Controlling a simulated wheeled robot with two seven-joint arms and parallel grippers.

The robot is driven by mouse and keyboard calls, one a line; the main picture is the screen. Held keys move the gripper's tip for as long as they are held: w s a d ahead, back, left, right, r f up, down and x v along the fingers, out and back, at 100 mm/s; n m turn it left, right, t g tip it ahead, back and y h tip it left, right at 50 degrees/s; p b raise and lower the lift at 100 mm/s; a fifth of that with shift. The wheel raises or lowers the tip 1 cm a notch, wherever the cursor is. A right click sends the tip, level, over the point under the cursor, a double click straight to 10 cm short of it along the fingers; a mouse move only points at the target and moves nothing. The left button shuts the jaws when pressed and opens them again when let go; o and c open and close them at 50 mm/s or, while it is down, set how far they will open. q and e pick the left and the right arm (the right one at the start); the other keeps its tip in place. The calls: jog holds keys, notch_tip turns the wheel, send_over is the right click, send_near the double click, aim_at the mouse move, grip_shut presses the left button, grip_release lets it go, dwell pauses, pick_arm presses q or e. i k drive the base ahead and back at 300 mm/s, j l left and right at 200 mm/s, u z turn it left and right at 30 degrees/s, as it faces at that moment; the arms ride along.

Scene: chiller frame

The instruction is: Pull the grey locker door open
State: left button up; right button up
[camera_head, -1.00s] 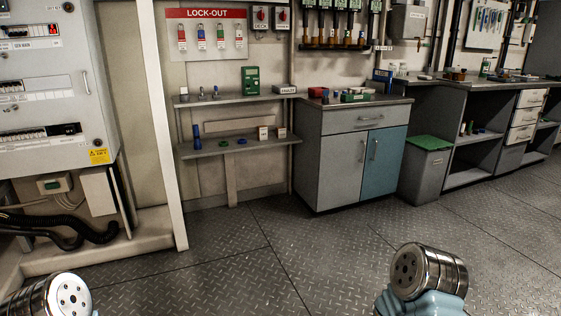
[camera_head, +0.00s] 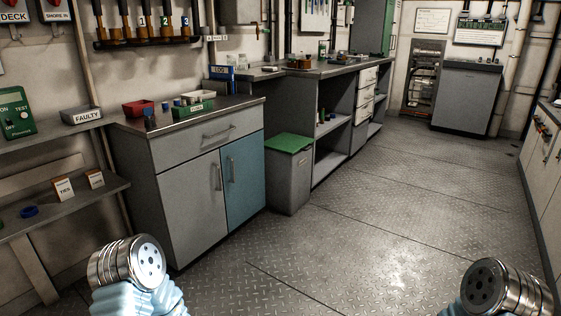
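A low cabinet has a grey door (camera_head: 190,212) on its left and a blue door (camera_head: 243,180) on its right, under one wide drawer (camera_head: 208,140). The grey door looks shut. Its upright bar handle (camera_head: 217,178) is near its right edge, close to the blue door's handle (camera_head: 231,171). No door is labelled as a locker that I can read. Round metal ends of my two arms show at the bottom left and bottom right. No gripper fingers are in view, and nothing of mine touches the cabinet.
A grey bin with a green lid (camera_head: 289,143) stands right of the cabinet. A shelf unit (camera_head: 65,200) is at the left. Benches run along the back wall. A grey cabinet (camera_head: 467,95) stands far right. The diamond-plate floor (camera_head: 380,220) is clear in the middle.

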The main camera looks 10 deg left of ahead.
aim_at(191, 192)
jog(key=i+l+z, duration=0.2)
jog(key=i, duration=0.75)
jog(key=j, duration=0.05)
